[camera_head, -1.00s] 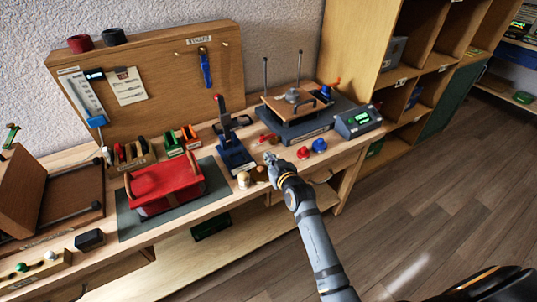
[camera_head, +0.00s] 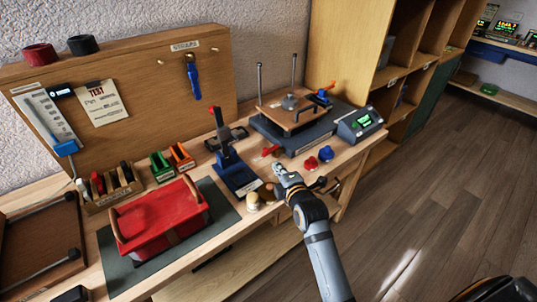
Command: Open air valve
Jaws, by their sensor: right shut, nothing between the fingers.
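My right gripper (camera_head: 282,174) is shut and empty, over the front edge of the workbench, just right of the blue press with the red handle (camera_head: 231,160). A small red lever (camera_head: 271,151) lies on the bench just beyond the gripper, apart from it. A blue fitting with an orange-red handle (camera_head: 321,96) sits at the right rear of the dark fixture. I cannot tell for sure which of these is the air valve. My left gripper is not in view.
A red knob (camera_head: 310,163) and blue knob (camera_head: 326,153) stand right of the gripper; pale round pieces (camera_head: 254,201) sit left of it. A grey display box (camera_head: 359,124) stands at the bench's right end. A red box (camera_head: 160,220) fills the left.

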